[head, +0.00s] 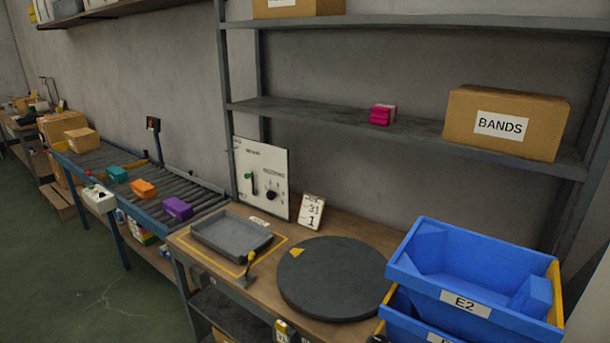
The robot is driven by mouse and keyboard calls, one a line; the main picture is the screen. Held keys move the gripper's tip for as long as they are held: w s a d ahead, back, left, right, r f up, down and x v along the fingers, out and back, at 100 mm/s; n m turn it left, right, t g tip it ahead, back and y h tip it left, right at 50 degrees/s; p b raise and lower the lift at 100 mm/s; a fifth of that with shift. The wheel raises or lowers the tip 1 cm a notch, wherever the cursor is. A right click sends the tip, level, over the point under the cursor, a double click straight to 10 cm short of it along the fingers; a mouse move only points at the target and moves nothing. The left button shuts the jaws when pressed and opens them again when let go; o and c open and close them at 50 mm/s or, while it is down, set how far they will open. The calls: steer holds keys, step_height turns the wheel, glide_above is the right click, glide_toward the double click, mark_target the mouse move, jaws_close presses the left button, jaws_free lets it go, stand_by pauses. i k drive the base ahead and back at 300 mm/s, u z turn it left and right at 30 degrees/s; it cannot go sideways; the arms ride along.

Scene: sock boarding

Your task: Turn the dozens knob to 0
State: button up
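A white control panel (275,162) stands upright at the back of the workbench, left of the shelf's middle. A dark round knob (271,195) sits on its lower right part, under a small label. The label and the marks around the knob are too small to read, so I cannot tell the knob's setting. A green-topped lever or switch (250,178) is on the panel to the left of the knob. My gripper is not in view.
A grey tray (215,247), a dark round turntable (338,305) and a small numbered card (311,211) are on the workbench (340,228). Blue bins (465,300) stand at right. A roller conveyor (150,178) with colored packs runs left. A shelf (330,122) hangs above.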

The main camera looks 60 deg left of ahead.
mark_target(271, 196)
steer(key=u, duration=2.4)
steer(key=i, duration=0.4)
steer(key=u, duration=0.25)
